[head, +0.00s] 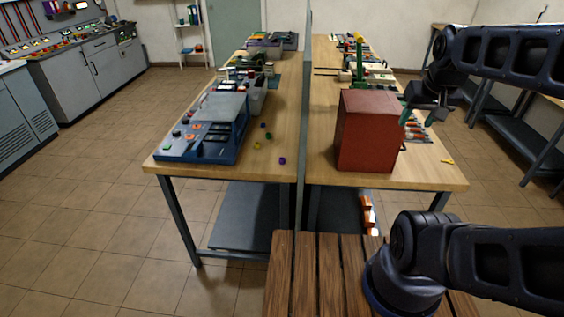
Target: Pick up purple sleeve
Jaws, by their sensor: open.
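A small purple piece (282,160), which looks like the purple sleeve, sits on the left wooden table (285,130) near its front right corner. It is too small to tell its exact shape. My gripper (424,113) is over the right table (425,175), just right of the red box and well to the right of the purple piece. It is open and apart from the purple piece. The red box and my own arm partly hide the area around the fingertips.
Small yellow pieces (256,144) lie near the purple one. A blue device (205,140) stands left of them. A dark upright divider (303,120) separates the tables. A large red box (367,132) stands on the right table. A slatted wooden surface (310,275) is in front.

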